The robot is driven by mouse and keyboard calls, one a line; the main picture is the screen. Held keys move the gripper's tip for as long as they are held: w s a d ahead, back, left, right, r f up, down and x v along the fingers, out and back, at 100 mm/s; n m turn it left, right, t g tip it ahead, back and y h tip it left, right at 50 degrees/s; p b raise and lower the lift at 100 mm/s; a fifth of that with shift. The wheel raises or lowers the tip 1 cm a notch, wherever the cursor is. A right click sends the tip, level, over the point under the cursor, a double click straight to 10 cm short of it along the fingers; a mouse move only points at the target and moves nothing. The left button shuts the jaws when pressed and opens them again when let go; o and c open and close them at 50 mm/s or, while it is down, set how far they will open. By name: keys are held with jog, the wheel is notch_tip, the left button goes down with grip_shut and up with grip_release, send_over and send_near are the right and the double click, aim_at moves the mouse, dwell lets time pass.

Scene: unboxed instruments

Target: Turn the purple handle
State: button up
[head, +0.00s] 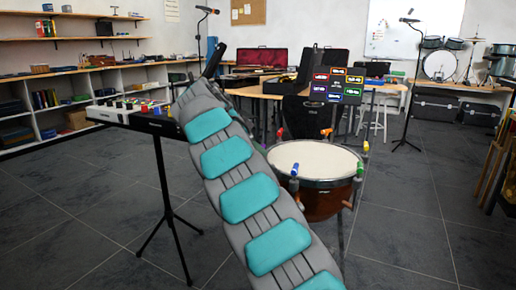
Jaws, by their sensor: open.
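A drum (318,160) with a pale head and a brown shell stands on the floor right of the middle. Coloured handles sit around its rim: a blue one (295,169), a green one (360,169), a yellow one (366,147) and orange-red ones (280,132). My arm with teal pads rises across the middle. My gripper (214,58) is the dark part at its upper end, small, up and left of the drum and well apart from it. It is open and holds nothing visible.
A keyboard-like device with coloured knobs (130,107) stands on a black stand left of my arm. A panel of coloured labels (336,87) stands behind the drum. A microphone stand (408,90) is at the right. The floor at front right (420,215) is clear.

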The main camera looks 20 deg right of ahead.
jog(key=shift+w+d+f, duration=0.1)
jog(key=shift+d+f, duration=0.2)
grip_shut()
dwell(0.5)
